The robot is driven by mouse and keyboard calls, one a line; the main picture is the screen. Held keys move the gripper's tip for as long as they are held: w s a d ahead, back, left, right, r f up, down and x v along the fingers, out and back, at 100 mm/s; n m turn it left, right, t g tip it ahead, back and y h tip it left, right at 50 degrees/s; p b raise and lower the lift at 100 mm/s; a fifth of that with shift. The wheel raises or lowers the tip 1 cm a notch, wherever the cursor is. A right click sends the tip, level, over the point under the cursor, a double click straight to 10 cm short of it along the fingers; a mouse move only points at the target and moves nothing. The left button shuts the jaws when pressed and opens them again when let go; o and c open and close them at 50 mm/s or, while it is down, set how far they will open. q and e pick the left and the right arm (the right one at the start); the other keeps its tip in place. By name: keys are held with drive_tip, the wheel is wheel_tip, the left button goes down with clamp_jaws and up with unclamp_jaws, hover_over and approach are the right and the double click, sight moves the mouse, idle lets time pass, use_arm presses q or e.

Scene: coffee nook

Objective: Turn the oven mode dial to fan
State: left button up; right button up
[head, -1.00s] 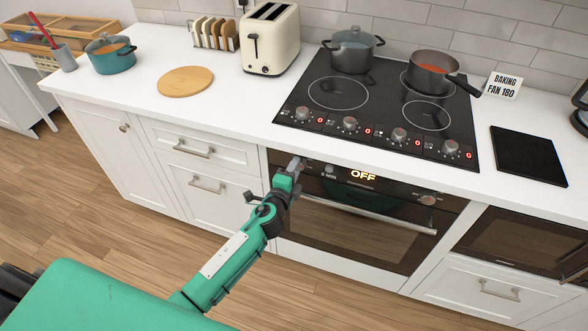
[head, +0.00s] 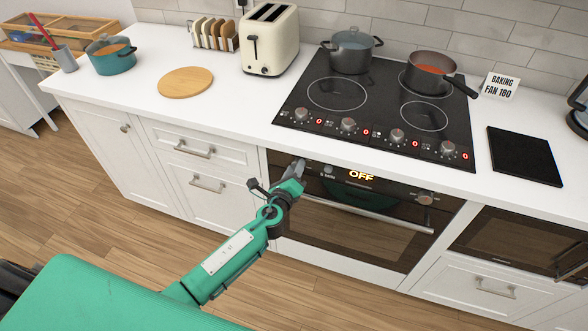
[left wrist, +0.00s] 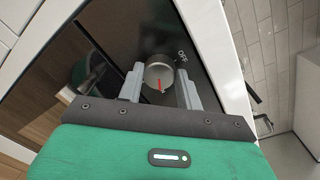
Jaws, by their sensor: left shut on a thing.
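The oven (head: 350,222) is built in under the hob, and its display (head: 361,176) reads OFF. In the left wrist view, the oven's left dial (left wrist: 158,73) is a round grey knob with a red mark, between the fingers of my left gripper (left wrist: 161,82). The red mark points down in that picture, away from the OFF label (left wrist: 183,55) on the panel. In the head view, my left gripper (head: 299,168) is at the left end of the oven panel and hides this dial. It is shut on the dial. My right gripper is out of view.
A second oven dial (head: 426,199) is at the panel's right. The oven handle (head: 352,214) runs below the panel. The black hob (head: 375,110) above carries two pots. A sign (head: 501,86) reads BAKING FAN 180. The floor at left is clear.

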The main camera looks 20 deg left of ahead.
use_arm(q)
drive_tip(key=shift+f+m, duration=0.1)
drive_tip(key=shift+m, duration=0.2)
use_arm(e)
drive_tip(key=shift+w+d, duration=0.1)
use_arm(q)
drive_tip(key=o, duration=1)
drive_tip(key=shift+s, duration=0.15)
drive_tip(key=shift+s+r+b, duration=0.2)
drive_tip(key=shift+s+b, duration=0.25)
drive_tip(key=shift+s, duration=2.95)
drive_tip(key=shift+s+r+b, duration=0.2)
drive_tip(key=shift+s+b, duration=0.25)
drive_tip(key=shift+s, duration=2.9)
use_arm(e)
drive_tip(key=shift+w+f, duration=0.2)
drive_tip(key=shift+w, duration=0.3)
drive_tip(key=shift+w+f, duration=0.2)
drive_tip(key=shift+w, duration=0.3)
